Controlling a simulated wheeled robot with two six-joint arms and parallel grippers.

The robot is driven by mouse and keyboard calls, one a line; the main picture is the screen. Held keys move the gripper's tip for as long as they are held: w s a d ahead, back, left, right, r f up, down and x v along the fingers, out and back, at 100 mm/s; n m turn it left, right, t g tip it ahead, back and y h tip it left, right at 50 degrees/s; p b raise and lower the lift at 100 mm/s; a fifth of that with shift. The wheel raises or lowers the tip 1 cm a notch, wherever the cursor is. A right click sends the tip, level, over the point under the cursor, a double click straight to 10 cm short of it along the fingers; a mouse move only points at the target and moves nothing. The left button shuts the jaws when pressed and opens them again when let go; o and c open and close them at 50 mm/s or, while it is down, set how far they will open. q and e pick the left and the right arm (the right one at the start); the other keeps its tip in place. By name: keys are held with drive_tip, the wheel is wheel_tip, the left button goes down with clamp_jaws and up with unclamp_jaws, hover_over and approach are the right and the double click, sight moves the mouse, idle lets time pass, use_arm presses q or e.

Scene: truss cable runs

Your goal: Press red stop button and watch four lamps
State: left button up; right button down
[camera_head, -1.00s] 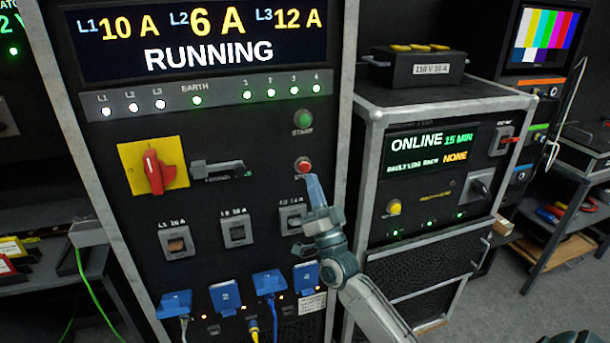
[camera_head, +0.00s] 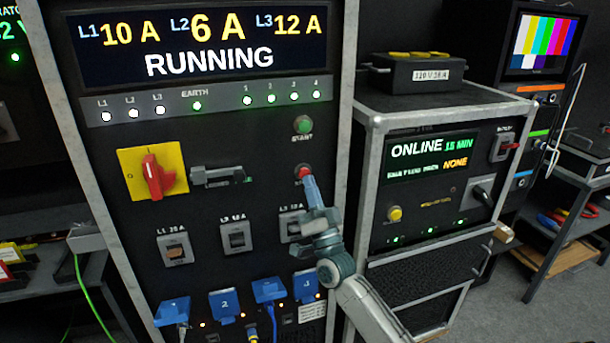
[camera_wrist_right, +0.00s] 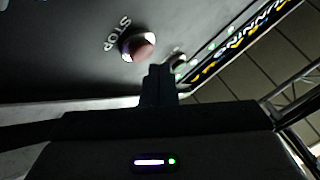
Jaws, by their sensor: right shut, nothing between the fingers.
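The red stop button (camera_head: 303,170) is on the black panel below the green start button (camera_head: 303,125). It also shows in the right wrist view (camera_wrist_right: 138,46) beside the word STOP. My right gripper (camera_head: 311,184) is shut and empty. Its tip is just below the stop button and partly covers the STOP label; I cannot tell whether it touches. In the wrist view the fingers (camera_wrist_right: 158,78) end close to the button. Four numbered lamps (camera_head: 282,97) are lit in the strip above, greenish white. The display (camera_head: 205,40) reads RUNNING. My left gripper is not in view.
A red rotary switch (camera_head: 152,176) on a yellow plate and a lever handle (camera_head: 218,178) stick out left of the button. Breakers (camera_head: 237,238) and blue sockets (camera_head: 224,304) with cables sit below. A second cabinet (camera_head: 440,112) reading ONLINE stands close on the right.

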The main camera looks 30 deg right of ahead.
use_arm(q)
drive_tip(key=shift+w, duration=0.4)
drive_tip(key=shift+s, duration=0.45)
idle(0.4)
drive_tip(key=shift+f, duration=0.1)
use_arm(e)
drive_tip(key=shift+w, duration=0.2)
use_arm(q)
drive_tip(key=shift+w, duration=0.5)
use_arm(e)
drive_tip(key=shift+w+d, duration=0.1)
drive_tip(key=shift+w, duration=0.15)
